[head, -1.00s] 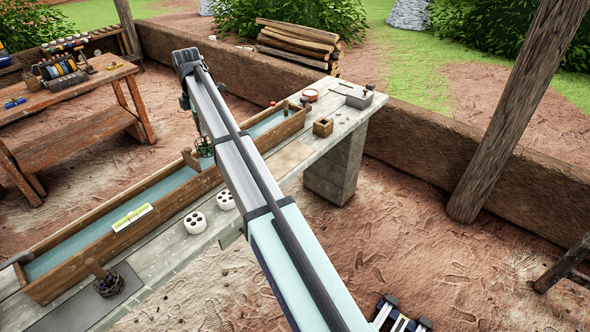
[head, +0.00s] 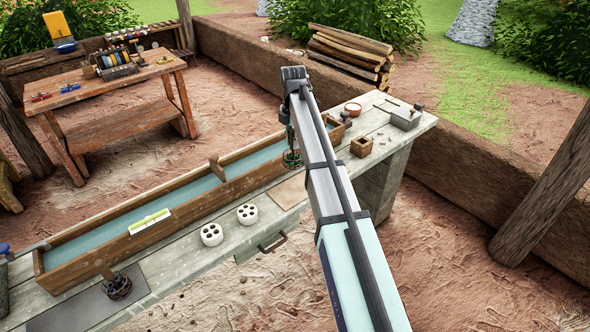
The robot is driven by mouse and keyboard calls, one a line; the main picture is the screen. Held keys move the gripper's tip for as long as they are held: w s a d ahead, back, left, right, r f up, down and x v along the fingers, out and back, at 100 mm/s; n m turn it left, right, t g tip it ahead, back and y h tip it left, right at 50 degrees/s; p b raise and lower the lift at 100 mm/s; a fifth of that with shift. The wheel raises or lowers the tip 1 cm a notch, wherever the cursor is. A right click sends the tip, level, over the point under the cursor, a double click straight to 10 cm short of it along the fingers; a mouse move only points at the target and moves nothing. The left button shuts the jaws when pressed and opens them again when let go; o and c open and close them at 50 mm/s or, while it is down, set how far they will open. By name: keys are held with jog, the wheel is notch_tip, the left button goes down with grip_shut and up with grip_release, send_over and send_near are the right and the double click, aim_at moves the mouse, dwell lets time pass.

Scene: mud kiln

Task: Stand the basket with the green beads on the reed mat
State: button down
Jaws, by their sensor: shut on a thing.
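The basket with the green beads (head: 292,158) is a small dark wire basket with green on its rim. It hangs upright from my gripper (head: 291,136), which is mostly hidden behind my arm and is shut on it. The basket appears by the front wall of the long water trough, just beyond the reed mat; its exact height is hard to tell. The reed mat (head: 289,193) is a flat tan square on the stone bench, bare where it shows, with my arm close to its right side.
A second basket with dark contents (head: 118,287) stands on a dark mat (head: 75,307) at the left. Two white holed blocks (head: 212,235) stand left of the reed mat. The wooden trough (head: 110,240) runs behind.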

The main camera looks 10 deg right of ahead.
notch_tip(320, 180, down, 13)
jog(key=p, duration=0.3)
jog(key=shift+f, duration=0.2)
jog(key=c, duration=1)
grip_release()
jog(key=shift+o, duration=0.2)
jog(key=shift+r, duration=0.15)
notch_tip(320, 180, up, 12)
jog(key=b, duration=0.4)
